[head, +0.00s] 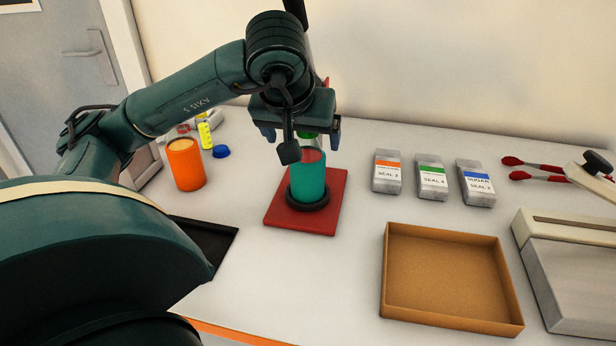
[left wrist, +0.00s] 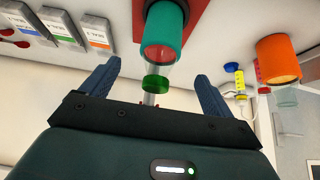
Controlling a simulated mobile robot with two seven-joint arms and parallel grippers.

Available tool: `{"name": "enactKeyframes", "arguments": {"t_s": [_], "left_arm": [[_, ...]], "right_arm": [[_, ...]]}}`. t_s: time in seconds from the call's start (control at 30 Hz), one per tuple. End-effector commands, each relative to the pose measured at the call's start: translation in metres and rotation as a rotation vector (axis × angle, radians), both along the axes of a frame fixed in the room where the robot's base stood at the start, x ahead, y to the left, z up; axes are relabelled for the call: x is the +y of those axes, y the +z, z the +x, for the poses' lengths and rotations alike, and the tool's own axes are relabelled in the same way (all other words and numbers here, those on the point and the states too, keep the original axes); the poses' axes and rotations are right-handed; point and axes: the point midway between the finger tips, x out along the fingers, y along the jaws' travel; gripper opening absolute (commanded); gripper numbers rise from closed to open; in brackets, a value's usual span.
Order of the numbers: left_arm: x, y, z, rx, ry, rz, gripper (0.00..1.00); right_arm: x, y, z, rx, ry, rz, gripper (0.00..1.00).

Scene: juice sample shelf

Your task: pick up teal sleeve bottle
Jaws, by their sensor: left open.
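The teal sleeve bottle (head: 307,184) stands upright in a dark ring on a red square mat (head: 275,212). It has a clear upper part and a green cap, and it also shows in the left wrist view (left wrist: 165,28). My left gripper (head: 301,136) is open above the bottle. In the left wrist view, my left gripper's blue fingers (left wrist: 157,82) stand apart on either side of the green cap (left wrist: 157,83), not touching it. Part of the bottle's top is hidden behind the gripper in the head view. My right gripper is out of view.
An orange container (head: 186,168) stands left of the mat, near a blue cap (head: 221,151) and a yellow-marked vial (head: 205,135). Several labelled packets (head: 432,183) stand to the right, behind an empty brown tray (head: 400,300). Red-ended tongs (head: 535,165) lie at far right.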

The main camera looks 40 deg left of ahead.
Motion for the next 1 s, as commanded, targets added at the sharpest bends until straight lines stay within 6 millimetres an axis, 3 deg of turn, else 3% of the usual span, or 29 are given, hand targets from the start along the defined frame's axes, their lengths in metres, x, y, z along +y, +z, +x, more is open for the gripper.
{"name": "enactKeyframes", "arguments": {"t_s": [0.6,0.87,1.0], "left_arm": [[0.019,-0.059,0.033,0.002,0.001,0.000,0.87],[0.020,-0.061,0.034,-0.001,-0.001,0.000,0.87],[0.020,-0.060,0.034,-0.001,-0.001,0.000,0.77]], "right_arm": [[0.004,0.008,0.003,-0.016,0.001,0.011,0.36],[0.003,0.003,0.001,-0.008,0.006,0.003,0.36],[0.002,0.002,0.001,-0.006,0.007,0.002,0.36]]}}
